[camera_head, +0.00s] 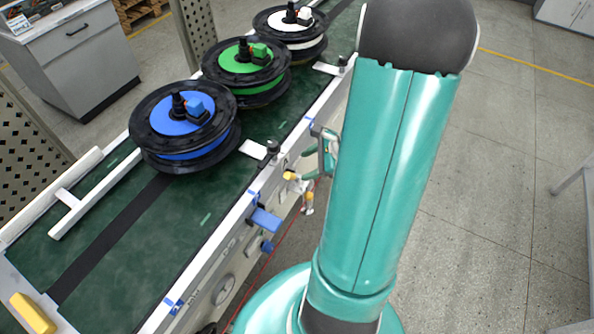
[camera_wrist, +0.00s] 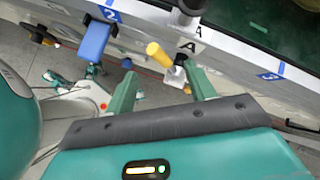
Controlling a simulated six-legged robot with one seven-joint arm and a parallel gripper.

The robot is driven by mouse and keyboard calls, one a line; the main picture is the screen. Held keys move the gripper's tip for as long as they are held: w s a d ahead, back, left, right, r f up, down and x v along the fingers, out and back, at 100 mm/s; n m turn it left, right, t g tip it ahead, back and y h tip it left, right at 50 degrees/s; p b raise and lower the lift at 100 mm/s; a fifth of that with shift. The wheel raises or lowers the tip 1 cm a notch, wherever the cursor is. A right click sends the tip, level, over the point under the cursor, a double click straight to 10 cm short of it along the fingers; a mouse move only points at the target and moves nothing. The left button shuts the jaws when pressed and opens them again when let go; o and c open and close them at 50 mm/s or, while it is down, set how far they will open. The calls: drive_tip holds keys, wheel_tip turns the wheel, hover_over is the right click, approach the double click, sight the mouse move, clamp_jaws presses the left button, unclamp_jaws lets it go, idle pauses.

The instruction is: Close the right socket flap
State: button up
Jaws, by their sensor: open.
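A blue flap (camera_head: 265,219) juts out from the side of the conveyor frame in the head view. In the wrist view the blue flap (camera_wrist: 95,40) hangs below a blue label marked 2, left of my fingers. I cannot tell whether it is the right socket's flap. My gripper (camera_wrist: 160,72) is open, with a finger on each side of a yellow-handled part (camera_wrist: 158,54) near the label A; contact is not clear. In the head view my gripper (camera_head: 318,160) is beside the conveyor, partly hidden by my arm.
The conveyor (camera_head: 120,262) carries reels with blue (camera_head: 170,115), green (camera_head: 240,60) and white (camera_head: 285,24) centres. A second blue fitting (camera_head: 266,246) sits below the flap. A yellow block (camera_head: 32,313) lies at the lower left. Open floor is on the right.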

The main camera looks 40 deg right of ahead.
sight(304, 184)
drive_tip(key=s+d+f+m+t+h, duration=0.1)
drive_tip(key=s+d+f+m+t, duration=0.1)
drive_tip(key=s+d+f+m, duration=0.45)
drive_tip(key=x, duration=1)
drive_tip(key=d+x, duration=0.1)
drive_tip(key=x, duration=0.4)
drive_tip(key=shift+w+f, duration=0.3)
drive_tip(key=shift+f, duration=0.1)
drive_tip(key=shift+c, duration=0.4)
drive_tip(key=shift+a, duration=0.1)
drive_tip(key=c, duration=0.9)
